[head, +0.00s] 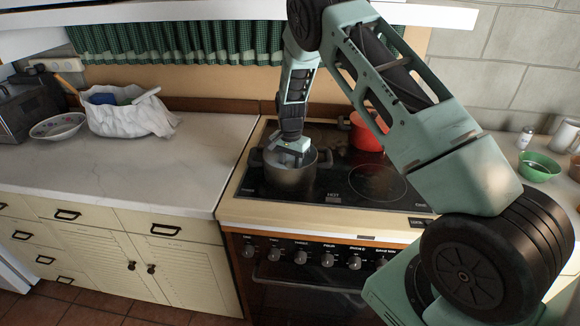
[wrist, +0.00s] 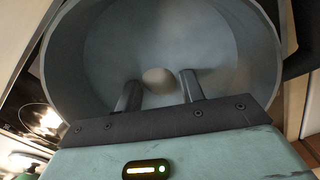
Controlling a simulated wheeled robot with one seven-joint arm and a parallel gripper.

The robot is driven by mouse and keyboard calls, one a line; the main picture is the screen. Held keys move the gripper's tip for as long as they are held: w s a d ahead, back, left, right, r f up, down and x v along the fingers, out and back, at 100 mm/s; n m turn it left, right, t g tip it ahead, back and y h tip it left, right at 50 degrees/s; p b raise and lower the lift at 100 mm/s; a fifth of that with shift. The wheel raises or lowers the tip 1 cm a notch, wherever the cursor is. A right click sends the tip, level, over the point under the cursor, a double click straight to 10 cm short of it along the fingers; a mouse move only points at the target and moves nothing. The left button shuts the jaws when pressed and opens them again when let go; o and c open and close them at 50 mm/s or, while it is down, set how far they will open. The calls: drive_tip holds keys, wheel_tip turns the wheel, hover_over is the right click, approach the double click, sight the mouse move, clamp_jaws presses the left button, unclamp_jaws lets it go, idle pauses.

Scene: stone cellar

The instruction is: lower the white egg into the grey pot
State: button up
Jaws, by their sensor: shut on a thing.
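The grey pot (head: 291,180) stands on the left part of the black stove top, with a handle on each side. In the wrist view the inside of the pot (wrist: 100,60) fills most of the picture. My gripper (head: 292,155) points down into the pot's mouth. In the wrist view my gripper (wrist: 160,84) is shut on the white egg (wrist: 159,77), which shows as a small pale oval between the fingertips. The egg is inside the pot's outline; its height above the bottom is hard to tell. The head view does not clearly show the egg.
A red pot (head: 366,134) stands behind on the stove, partly behind my arm. The left counter (head: 150,170) is mostly clear, with a bowl (head: 58,126) and a white bag (head: 130,116) at its back. A green bowl (head: 538,167) sits far right.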

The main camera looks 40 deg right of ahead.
drive_tip(key=shift+f, duration=0.1)
drive_tip(key=o, duration=0.8)
wheel_tip(320, 180, up, 18)
drive_tip(key=b, duration=0.3)
drive_tip(key=shift+f+b, duration=0.25)
drive_tip(key=shift+b, duration=0.1)
drive_tip(key=s+a+r+n+y, duration=0.1)
drive_tip(key=s+a+n, duration=0.5)
drive_tip(key=a, duration=0.5)
drive_tip(key=s+a+r+n+y, duration=0.1)
drive_tip(key=s+a+n, duration=0.2)
drive_tip(key=s+a, duration=0.6)
drive_tip(key=s+a+n, duration=0.3)
drive_tip(key=s+n, duration=0.1)
drive_tip(key=s, duration=0.3)
drive_tip(key=s+a+f+n+h, duration=0.1)
drive_tip(key=s+a+n, duration=0.2)
drive_tip(key=s, duration=0.5)
drive_tip(key=s+a+f+n, duration=0.1)
drive_tip(key=s+a+n, duration=0.2)
drive_tip(key=s, duration=0.5)
drive_tip(key=shift+n, duration=0.9)
